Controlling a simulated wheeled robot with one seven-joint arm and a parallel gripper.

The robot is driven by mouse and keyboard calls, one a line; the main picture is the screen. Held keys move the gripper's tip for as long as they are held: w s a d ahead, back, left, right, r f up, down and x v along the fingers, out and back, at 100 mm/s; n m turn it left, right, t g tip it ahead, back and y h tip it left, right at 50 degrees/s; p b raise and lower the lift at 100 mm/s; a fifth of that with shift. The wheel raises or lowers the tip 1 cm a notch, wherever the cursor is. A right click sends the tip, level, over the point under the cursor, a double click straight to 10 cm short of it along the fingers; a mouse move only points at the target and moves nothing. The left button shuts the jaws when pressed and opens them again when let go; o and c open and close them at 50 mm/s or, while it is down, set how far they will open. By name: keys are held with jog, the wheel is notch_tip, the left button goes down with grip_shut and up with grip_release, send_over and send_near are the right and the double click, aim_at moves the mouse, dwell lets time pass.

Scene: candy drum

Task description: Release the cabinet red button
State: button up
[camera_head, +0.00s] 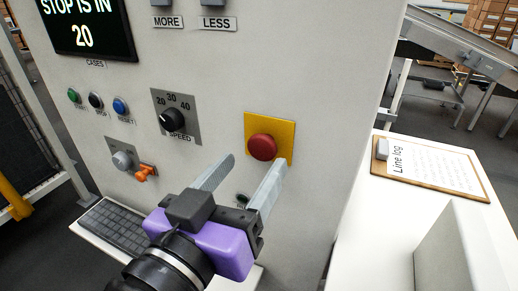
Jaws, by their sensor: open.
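The red button (262,147) is a round mushroom button on a yellow plate (284,129) on the front of the pale grey cabinet (290,50). My gripper (245,168), with a purple body and two grey fingers, is in front of the cabinet, just below and left of the button. Its fingers are spread apart with nothing between them. The right finger overlaps the lower right corner of the yellow plate in the picture. I cannot tell whether it touches. Whether the button is pressed in is not clear.
The cabinet also carries a screen (85,24) reading "STOP IS IN 20", a speed knob (171,119), small coloured buttons (96,100) and an orange part (146,171). A keyboard (117,228) sits below. A clipboard (437,187) lies on a white surface at right.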

aim_at(260, 154)
jog(key=shift+p+x, duration=0.45)
jog(key=shift+x, duration=1.4)
grip_shut()
